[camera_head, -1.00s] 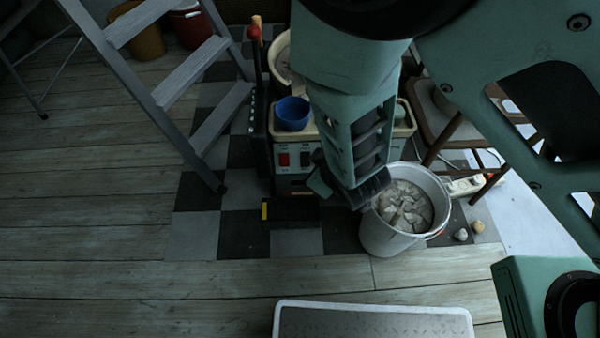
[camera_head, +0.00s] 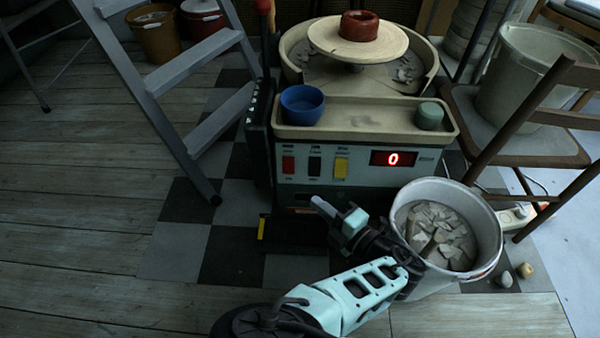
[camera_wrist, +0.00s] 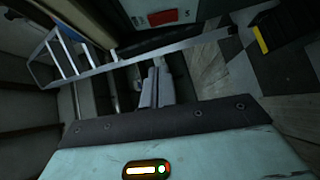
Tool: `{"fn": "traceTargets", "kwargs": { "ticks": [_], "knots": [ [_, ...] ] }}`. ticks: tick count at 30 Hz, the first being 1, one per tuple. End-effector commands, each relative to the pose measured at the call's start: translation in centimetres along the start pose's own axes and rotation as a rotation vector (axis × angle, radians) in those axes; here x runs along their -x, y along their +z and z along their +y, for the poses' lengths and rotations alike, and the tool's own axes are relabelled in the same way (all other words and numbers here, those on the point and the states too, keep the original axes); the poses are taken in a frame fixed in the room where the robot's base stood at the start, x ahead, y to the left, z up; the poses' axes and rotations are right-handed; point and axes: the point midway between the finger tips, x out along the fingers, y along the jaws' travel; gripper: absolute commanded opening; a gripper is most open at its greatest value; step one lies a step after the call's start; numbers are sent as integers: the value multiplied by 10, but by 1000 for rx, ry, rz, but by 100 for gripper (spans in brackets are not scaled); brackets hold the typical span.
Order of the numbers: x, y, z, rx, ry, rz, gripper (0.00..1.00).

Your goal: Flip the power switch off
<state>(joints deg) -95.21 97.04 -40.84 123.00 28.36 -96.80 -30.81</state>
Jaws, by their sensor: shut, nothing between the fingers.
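The pottery wheel's front panel (camera_head: 440,170) carries a red switch (camera_head: 289,165), a black switch (camera_head: 315,167) and a yellow switch (camera_head: 341,168) in a row. Their labels are too small to read. A lit red display (camera_head: 393,159) beside them reads 0. My gripper (camera_head: 321,206) is shut and empty, in front of and below the panel, apart from the switches. In the wrist view its fingers (camera_wrist: 153,84) point toward the machine, and a red patch, apparently the red switch (camera_wrist: 163,17), shows beyond them near the top edge.
A bucket of plaster shards (camera_head: 487,260) stands close to my arm on the right. A blue bowl (camera_head: 302,105) and a green pot (camera_head: 429,116) sit on the ledge above the panel. A stepladder (camera_head: 205,125) is at left, a chair (camera_head: 530,105) at right.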

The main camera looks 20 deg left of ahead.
Motion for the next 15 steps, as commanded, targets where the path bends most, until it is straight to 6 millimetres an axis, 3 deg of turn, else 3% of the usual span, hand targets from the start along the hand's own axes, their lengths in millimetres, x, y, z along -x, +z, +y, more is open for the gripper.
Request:
{"fn": "traceTargets", "kwargs": {
  "ticks": [15],
  "knots": [
    [-7,-2,-3,7,4,13,0]
  ]
}}
